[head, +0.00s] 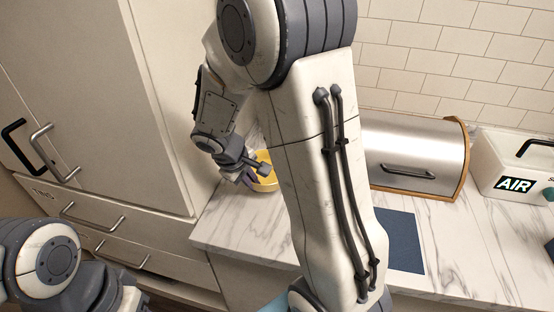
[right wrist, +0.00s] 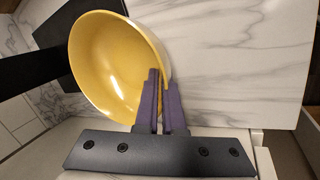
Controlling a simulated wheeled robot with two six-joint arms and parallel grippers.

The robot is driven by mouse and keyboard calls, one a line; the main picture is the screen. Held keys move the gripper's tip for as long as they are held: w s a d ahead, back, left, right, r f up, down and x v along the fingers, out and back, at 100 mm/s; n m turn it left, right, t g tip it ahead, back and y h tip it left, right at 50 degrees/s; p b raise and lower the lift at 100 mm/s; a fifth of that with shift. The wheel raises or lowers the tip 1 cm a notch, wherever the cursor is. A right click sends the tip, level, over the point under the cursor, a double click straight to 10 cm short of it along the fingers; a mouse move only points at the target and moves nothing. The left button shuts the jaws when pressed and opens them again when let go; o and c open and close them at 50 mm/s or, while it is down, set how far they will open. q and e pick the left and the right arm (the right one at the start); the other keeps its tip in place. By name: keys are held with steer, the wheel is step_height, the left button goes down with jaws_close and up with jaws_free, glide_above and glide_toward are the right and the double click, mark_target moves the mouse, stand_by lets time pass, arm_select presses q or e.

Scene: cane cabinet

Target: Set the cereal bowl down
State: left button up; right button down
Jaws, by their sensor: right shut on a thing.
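In the head view the bowl (head: 265,172) is at the left end of the marble counter, partly hidden behind my right arm. My right gripper (head: 252,172) is at its left side. I cannot tell whether the bowl touches the counter. My left arm shows at the lower left, but its gripper is not visible.
A steel bread box (head: 415,150) with wooden ends and a white box marked AIR (head: 512,170) stand on the counter (head: 450,250). A dark blue mat (head: 405,240) lies in front of the bread box. A tall cabinet (head: 110,110) rises left of the counter.

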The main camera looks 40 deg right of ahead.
steer(key=d, duration=0.2)
steer(key=w+d+p, duration=0.1)
steer(key=d, duration=0.1)
steer(key=w+d, duration=0.1)
steer(key=d, duration=0.1)
steer(key=shift+d+r, duration=0.1)
steer(key=shift+d, duration=0.25)
steer(key=d+p, duration=0.1)
steer(key=d, duration=0.1)
steer(key=w+d+p, duration=0.1)
steer(key=shift+w+d, duration=0.1)
steer(key=shift+d, duration=0.25)
steer(key=shift+f, duration=0.65)
steer(key=shift+a+f, duration=0.1)
steer(key=shift+f, duration=0.1)
steer(key=shift+f+b, duration=0.15)
steer(key=shift+b, duration=0.3)
steer(key=c, duration=1)
jaws_free()
